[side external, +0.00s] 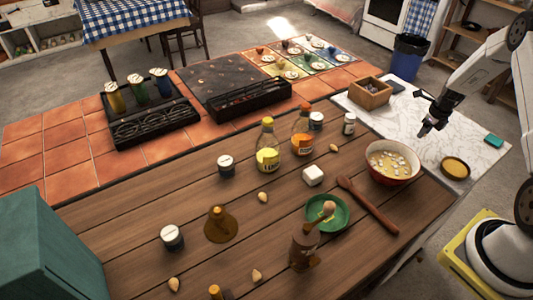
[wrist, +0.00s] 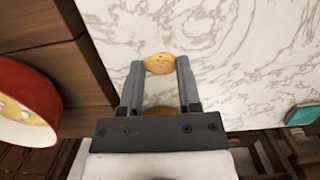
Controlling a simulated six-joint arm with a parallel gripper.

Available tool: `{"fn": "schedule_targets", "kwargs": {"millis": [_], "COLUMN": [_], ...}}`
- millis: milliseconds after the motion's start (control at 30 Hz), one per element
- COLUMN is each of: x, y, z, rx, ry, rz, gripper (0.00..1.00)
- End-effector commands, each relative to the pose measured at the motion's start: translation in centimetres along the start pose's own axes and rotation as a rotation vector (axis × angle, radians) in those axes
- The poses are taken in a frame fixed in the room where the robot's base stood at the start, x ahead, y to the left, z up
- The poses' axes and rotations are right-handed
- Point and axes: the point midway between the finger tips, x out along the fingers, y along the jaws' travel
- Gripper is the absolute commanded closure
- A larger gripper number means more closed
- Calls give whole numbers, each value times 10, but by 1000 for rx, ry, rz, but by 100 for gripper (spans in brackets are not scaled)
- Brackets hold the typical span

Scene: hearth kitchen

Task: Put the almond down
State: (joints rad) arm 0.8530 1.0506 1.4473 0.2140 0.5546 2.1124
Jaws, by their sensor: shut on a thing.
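The almond (wrist: 159,63) is tan and sits between my fingertips in the wrist view, with white marble behind it. My gripper (side external: 430,129) is shut on it and hangs above the marble counter (side external: 479,140), to the right of the wooden table. In the side view the held almond is too small to make out. Several other almonds lie apart on the wooden table, one near the bottles (side external: 333,148) and one in the middle (side external: 263,197).
A red bowl (side external: 417,164) of pale cubes in liquid stands left of my gripper. A round yellow-brown dish (side external: 455,168), a teal block (side external: 494,141) and a wooden box (side external: 370,94) are on the marble. Bare marble lies between them.

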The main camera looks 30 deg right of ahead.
Motion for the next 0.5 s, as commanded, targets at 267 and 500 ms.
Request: {"fn": "schedule_targets", "kwargs": {"millis": [267,500], "x": [27,29], "y": [0,0], "z": [-4,-5], "rx": [-1,-1], "ry": [0,0], "rz": [0,0], "gripper": [100,100]}}
